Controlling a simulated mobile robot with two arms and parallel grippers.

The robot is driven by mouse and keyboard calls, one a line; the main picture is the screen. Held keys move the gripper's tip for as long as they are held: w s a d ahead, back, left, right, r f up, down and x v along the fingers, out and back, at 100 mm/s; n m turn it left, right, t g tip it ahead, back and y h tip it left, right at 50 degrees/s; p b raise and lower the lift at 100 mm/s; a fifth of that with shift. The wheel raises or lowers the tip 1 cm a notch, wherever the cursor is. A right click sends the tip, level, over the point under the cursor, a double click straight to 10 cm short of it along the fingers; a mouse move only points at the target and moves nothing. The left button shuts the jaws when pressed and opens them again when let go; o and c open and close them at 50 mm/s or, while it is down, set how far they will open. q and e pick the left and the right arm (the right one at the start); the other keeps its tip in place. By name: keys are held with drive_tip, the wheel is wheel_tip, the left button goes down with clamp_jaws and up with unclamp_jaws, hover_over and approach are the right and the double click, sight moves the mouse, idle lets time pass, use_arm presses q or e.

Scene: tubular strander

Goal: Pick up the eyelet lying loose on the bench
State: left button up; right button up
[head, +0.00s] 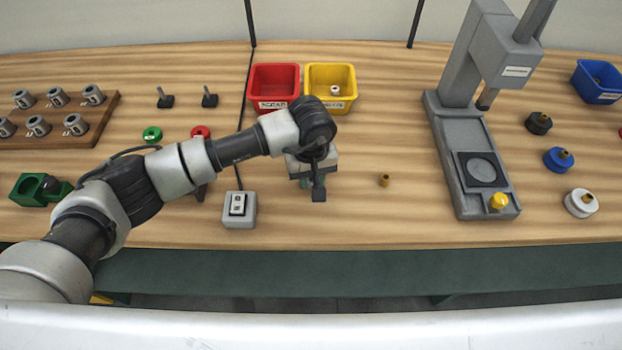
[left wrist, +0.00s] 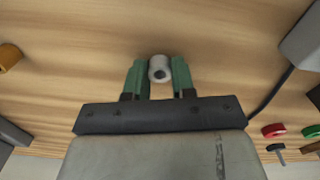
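The eyelet (left wrist: 160,68) is a small pale grey ring with a dark hole. In the left wrist view it sits between the green fingertips of my left gripper (left wrist: 160,75), with both fingers against its sides. In the head view my left gripper (head: 312,185) is over the middle of the bench, and the arm and hand hide the eyelet there. I cannot tell whether the eyelet still touches the bench (head: 340,225). My right gripper is not in view.
A small brass piece (head: 384,181) stands right of my gripper. A red bin (head: 274,80) and a yellow bin (head: 345,103) are behind it. A switch box (head: 238,212) lies to the left, a grey press (head: 462,140) to the right. The front middle is clear.

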use_arm(q)
drive_tip(key=c, duration=0.3)
drive_tip(key=shift+r, duration=0.15)
